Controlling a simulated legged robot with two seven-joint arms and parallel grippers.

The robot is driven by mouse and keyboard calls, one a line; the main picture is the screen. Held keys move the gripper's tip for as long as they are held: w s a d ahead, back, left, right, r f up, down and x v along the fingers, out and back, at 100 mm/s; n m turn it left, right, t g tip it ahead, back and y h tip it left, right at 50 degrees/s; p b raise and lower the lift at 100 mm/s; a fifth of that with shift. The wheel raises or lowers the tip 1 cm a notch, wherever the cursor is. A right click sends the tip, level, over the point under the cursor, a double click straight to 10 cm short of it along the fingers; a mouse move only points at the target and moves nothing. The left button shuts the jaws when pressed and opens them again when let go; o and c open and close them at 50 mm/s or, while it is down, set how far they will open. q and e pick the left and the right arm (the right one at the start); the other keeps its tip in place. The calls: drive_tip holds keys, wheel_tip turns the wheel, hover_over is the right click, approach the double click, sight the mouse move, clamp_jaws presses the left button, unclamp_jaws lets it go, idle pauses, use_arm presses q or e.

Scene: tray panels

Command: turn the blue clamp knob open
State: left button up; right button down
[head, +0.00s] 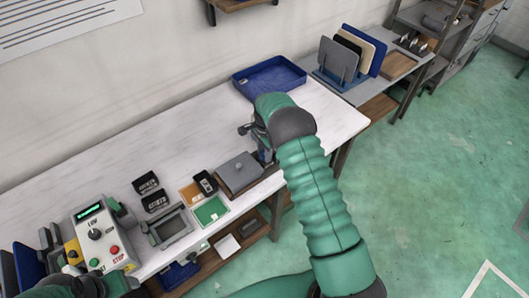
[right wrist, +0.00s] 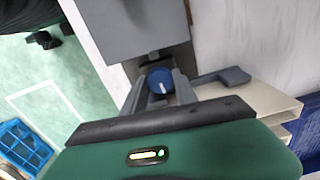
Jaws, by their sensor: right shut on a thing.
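The blue clamp knob (right wrist: 159,82) shows in the right wrist view, round, with a pale mark on its face. It sits below a large grey block (right wrist: 130,25). My right gripper (right wrist: 159,90) has one finger on each side of the knob and is shut on it. In the head view my right arm reaches to the far part of the white bench, and its wrist hides the knob and most of the grey clamp (head: 245,130). Part of my left arm shows at the bottom left corner, but its gripper does not.
A blue tray (head: 240,88) lies behind my right wrist. A control panel (head: 97,234) with red and green buttons is at the left. The bench's back strip is clear.

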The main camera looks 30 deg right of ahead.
drive_tip(key=n, duration=0.4)
drive_tip(key=shift+w, duration=0.1)
drive_tip(key=n+b, duration=0.1)
drive_tip(key=n, duration=0.3)
drive_tip(key=shift+n, duration=0.3)
drive_tip(key=n, duration=0.4)
drive_tip(key=shift+d+r+n, duration=0.1)
drive_tip(key=shift+n, duration=2.1)
drive_tip(key=c, duration=1)
unclamp_jaws()
drive_tip(key=shift+o, duration=0.2)
